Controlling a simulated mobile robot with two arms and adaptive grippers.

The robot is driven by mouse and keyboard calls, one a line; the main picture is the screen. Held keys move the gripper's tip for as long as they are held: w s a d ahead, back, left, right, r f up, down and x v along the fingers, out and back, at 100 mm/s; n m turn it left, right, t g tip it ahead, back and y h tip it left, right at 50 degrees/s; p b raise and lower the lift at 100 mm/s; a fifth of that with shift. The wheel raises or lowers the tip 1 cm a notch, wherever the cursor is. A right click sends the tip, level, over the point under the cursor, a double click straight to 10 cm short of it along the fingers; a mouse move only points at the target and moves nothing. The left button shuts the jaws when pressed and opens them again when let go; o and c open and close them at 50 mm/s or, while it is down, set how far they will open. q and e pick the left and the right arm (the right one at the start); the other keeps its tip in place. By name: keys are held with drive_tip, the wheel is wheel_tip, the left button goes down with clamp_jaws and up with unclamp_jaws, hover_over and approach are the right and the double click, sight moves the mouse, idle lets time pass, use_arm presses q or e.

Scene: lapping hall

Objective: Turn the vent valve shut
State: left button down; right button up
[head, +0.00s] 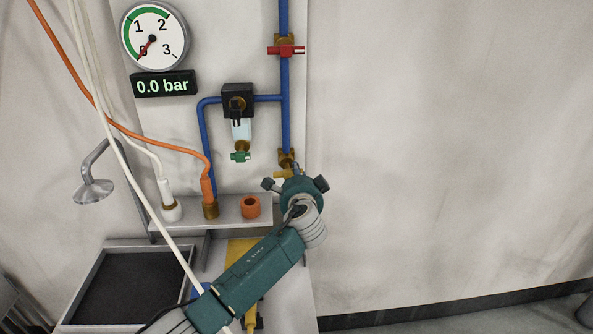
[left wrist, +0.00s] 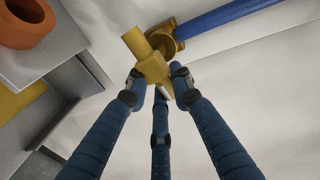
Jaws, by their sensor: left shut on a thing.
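The vent valve looks to be the brass valve (head: 287,158) at the lower end of the blue vertical pipe, just beyond my left gripper (head: 293,184). In the left wrist view the brass valve body (left wrist: 170,38) meets the blue pipe, and a yellow-brass handle (left wrist: 137,43) sticks out toward the upper left. My left gripper (left wrist: 157,88) has its fingertips closed around the near end of this brass piece. In the head view the gripper's body hides most of the grip. My right gripper is in neither view.
A red-handled valve (head: 286,50) sits higher on the pipe, and a green tap (head: 240,157) hangs below the filter (head: 238,100). The dial gauge (head: 155,37) points near 0; the display (head: 164,84) reads 0.0 bar. A shelf (head: 232,210) holds an orange cup (head: 250,206). The wall right is bare.

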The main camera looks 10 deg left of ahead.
use_arm(q)
drive_tip(key=shift+f+m, duration=0.15)
drive_tip(key=shift+m, duration=0.25)
idle(0.3)
drive_tip(key=c, duration=1.5)
unclamp_jaws()
drive_tip(key=v, duration=1.2)
